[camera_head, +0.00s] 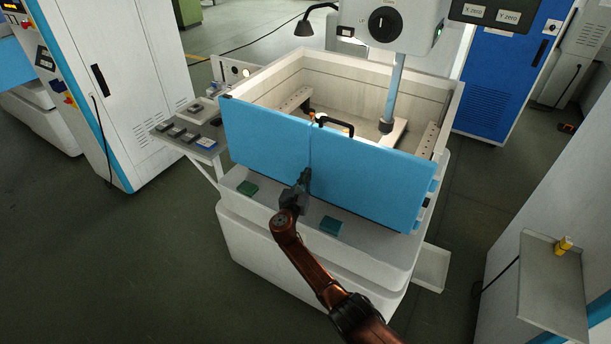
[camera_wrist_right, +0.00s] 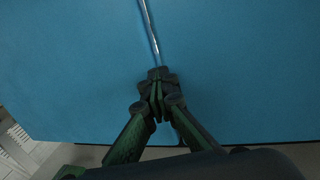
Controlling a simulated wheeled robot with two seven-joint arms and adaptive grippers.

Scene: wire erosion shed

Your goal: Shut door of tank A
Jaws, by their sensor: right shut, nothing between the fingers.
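The tank (camera_head: 358,75) is a pale open-topped box in the middle of the head view. Its front is covered by two blue door panels, a left one (camera_head: 265,138) and a right one (camera_head: 370,182), standing side by side. A thin bright seam (camera_wrist_right: 148,25) shows between them in the right wrist view. A black handle (camera_head: 335,122) shows at the top edge near the seam. My right gripper (camera_head: 305,174) is shut and empty, low in front of the panels by the seam. Its fingertips (camera_wrist_right: 157,75) also show over the blue in the wrist view; contact is unclear. My left gripper is out of view.
A side shelf (camera_head: 188,149) with small items stands left. A grey tray (camera_head: 552,292) with a yellow item (camera_head: 563,245) is at right. Floor is clear at left.

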